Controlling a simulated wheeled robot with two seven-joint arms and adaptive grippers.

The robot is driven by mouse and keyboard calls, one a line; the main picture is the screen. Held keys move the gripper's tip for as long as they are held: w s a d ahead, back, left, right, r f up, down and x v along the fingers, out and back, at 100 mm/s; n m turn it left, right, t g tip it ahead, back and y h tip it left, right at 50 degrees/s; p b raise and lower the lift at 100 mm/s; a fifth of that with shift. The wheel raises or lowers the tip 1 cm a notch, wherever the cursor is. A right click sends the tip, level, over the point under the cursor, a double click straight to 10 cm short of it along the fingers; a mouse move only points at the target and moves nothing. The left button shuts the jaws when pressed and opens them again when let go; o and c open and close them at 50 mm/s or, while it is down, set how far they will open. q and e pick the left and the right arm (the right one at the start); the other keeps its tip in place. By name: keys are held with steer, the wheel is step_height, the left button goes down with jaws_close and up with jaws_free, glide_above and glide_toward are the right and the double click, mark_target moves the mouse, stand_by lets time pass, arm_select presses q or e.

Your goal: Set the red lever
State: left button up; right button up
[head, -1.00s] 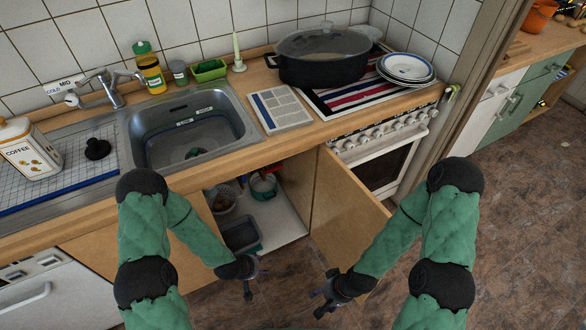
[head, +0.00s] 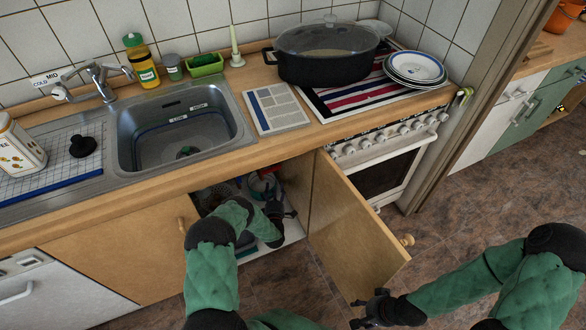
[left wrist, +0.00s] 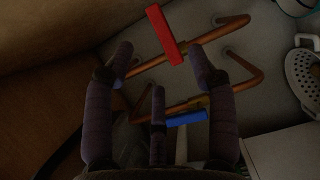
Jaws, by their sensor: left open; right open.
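The red lever (left wrist: 166,35) shows in the left wrist view as a flat bar on a copper pipe, slanting across it, ahead of my left gripper (left wrist: 160,65). That gripper is open and its fingers are apart from the lever. A blue lever (left wrist: 187,118) sits on a lower copper pipe, partly behind the middle finger. In the head view my left gripper (head: 283,213) is at the opening of the cabinet under the sink. My right gripper (head: 368,306) is open and empty, near the lower end of the open cabinet door.
The open wooden cabinet door (head: 350,225) stands to the right of my left gripper. The sink (head: 180,135) and worktop lie above the cabinet. A white perforated container (left wrist: 303,72) is at the right inside the cabinet. Floor is free on the right.

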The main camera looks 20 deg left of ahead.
mark_target(275, 169)
arm_select(q)
steer(key=b+x, duration=0.4)
steer(key=x, duration=0.6)
steer(key=shift+d+r, duration=0.1)
steer(key=shift+w+a+r, duration=0.15)
steer(key=shift+w+a, duration=0.15)
steer(key=shift+w, duration=0.2)
jaws_close()
